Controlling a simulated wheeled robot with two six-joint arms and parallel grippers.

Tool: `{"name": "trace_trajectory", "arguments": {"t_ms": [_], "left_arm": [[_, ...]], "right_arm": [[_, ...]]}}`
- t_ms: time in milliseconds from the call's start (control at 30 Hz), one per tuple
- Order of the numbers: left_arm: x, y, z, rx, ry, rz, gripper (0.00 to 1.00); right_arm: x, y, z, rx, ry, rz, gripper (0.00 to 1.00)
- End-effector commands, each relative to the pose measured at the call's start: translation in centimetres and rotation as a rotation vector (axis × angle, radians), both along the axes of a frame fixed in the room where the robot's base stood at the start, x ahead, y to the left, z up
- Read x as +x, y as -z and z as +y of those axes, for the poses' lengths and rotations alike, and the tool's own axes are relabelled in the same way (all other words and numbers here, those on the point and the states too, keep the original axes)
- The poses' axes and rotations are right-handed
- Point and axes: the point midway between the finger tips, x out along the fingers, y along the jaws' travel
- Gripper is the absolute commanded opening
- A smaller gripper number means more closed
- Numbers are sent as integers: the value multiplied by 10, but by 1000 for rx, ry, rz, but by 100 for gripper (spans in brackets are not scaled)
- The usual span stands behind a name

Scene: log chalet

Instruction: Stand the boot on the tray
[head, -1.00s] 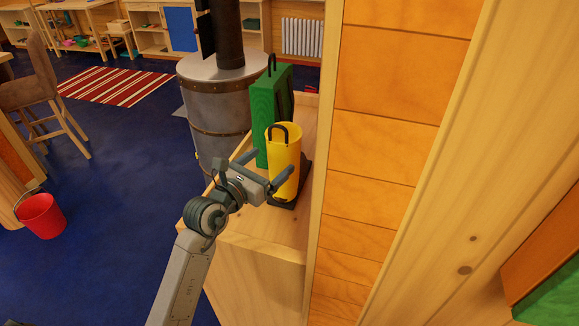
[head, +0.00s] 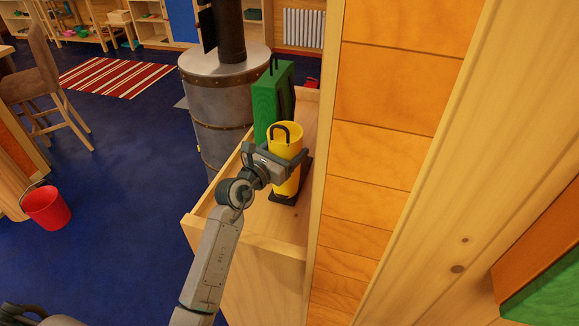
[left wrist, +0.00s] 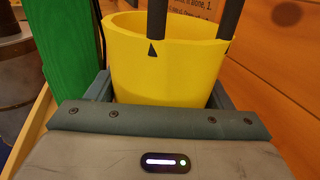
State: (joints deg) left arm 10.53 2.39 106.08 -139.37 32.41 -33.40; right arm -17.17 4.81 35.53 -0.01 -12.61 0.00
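The yellow boot (head: 287,139) stands upright on a wooden ledge, with a black loop at its top and a dark base at its foot. I cannot tell whether that dark base is its sole or a separate tray. My left gripper (head: 283,158) is around the boot's upper part, one finger on each side. In the left wrist view the boot (left wrist: 165,60) fills the space between the fingers (left wrist: 160,95), which look spread wide; firm contact cannot be made out.
A green box-like object (head: 268,100) stands just behind the boot on the ledge (head: 250,222). An orange wood wall (head: 370,185) rises close on the right. A metal stove (head: 222,95) is behind left. A red bucket (head: 46,208) is on the blue floor.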

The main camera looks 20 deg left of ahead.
Motion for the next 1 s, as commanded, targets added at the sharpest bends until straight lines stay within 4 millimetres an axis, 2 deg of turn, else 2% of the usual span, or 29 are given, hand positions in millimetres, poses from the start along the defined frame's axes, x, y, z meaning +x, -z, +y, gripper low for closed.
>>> {"name": "trace_trajectory", "arguments": {"t_ms": [33, 367, 567, 667, 1000], "left_arm": [[0, 0, 0, 0, 0, 0, 64], [0, -2, 0, 0, 0, -3, 0], [0, -2, 0, 0, 0, -3, 0], [0, -9, 0, 1, 1, -5, 0], [0, -71, 0, 1, 1, -10, 0]], "right_arm": [[0, 0, 0, 0, 0, 0, 30], [0, 0, 3, 3, 1, 0, 30], [0, 1, 7, 7, 2, 0, 30], [0, 2, 7, 8, 2, 0, 30], [-1, 18, 6, 6, 2, 1, 30]]}}
